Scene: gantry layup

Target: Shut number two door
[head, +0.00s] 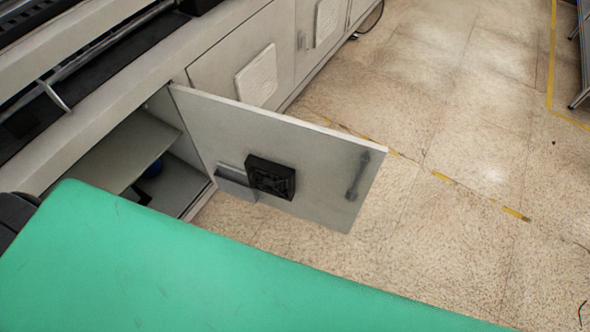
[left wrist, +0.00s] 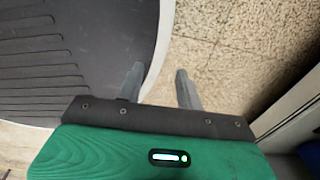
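A grey-white cabinet door (head: 315,160) stands wide open in the head view, swung out from the machine's base over the floor. Its inner face shows a black vent or fan block (head: 270,177), a small grey pocket (head: 236,182) and a dark latch bar (head: 358,176) near the free edge. No number is readable on it. The opening behind it shows a shelf (head: 125,150). My left gripper (left wrist: 159,72) shows in the left wrist view, its two fingers apart with nothing between them, above floor. It is not visible in the head view. My right gripper is in neither view.
Closed cabinet panels (head: 225,68) with white vents continue along the machine. Speckled floor (head: 440,110) beyond the door is clear, with yellow tape lines. A green surface of mine hides the head view's lower part.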

